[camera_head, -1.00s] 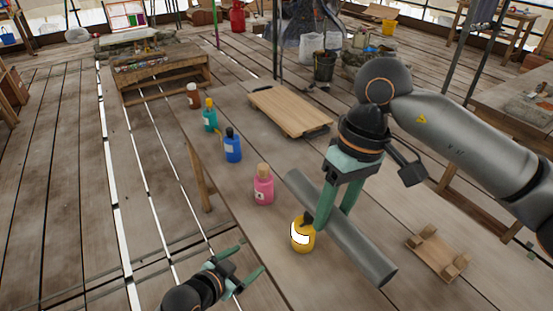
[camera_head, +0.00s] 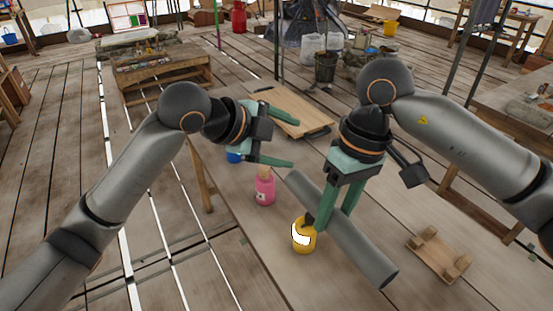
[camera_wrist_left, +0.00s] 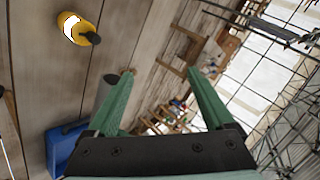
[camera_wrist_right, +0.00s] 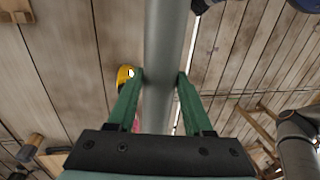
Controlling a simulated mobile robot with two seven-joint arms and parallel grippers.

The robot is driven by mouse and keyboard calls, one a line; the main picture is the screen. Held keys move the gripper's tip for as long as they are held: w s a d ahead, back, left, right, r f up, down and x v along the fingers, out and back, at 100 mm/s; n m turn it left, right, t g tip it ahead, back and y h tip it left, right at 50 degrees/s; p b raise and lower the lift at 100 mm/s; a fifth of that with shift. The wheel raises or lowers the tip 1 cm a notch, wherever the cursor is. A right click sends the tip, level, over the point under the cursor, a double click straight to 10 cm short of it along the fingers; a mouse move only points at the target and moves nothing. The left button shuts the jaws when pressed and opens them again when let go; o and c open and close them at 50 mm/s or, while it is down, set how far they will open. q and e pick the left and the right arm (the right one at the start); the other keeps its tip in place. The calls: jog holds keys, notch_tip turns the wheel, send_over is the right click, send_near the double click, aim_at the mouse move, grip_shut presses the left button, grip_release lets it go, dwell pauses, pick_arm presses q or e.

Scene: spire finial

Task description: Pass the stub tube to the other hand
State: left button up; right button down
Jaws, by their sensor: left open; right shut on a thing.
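The stub tube (camera_head: 350,240) is a grey metal cylinder, held at a slant above the workbench. My right gripper (camera_head: 338,212) is shut on it near its middle; the tube also runs between the green fingers in the right wrist view (camera_wrist_right: 163,70). My left gripper (camera_head: 294,142) is open and empty, to the left of the tube's upper-left end and apart from it. In the left wrist view the open fingers (camera_wrist_left: 160,95) have nothing between them, and a grey piece, probably the tube's end (camera_wrist_left: 108,88), shows behind one finger.
A wooden board (camera_head: 300,115) lies behind. A wooden cradle (camera_head: 438,254) sits at right.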

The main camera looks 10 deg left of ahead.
pick_arm(q)
jog(key=s+d+r+m+g, duration=0.1)
jog(key=s+r+m+g, duration=0.15)
jog(key=s, duration=0.25)
jog(key=m+g+y, duration=0.1)
jog(key=m+y, duration=0.1)
jog(key=m, duration=0.2)
send_near(309, 192)
jog(key=x, duration=1.1)
jog(key=shift+c, duration=0.4)
jog(key=shift+r, duration=0.1)
grip_shut()
pick_arm(e)
jog(key=shift+s, duration=0.1)
jog(key=shift+c, duration=1.1)
grip_release()
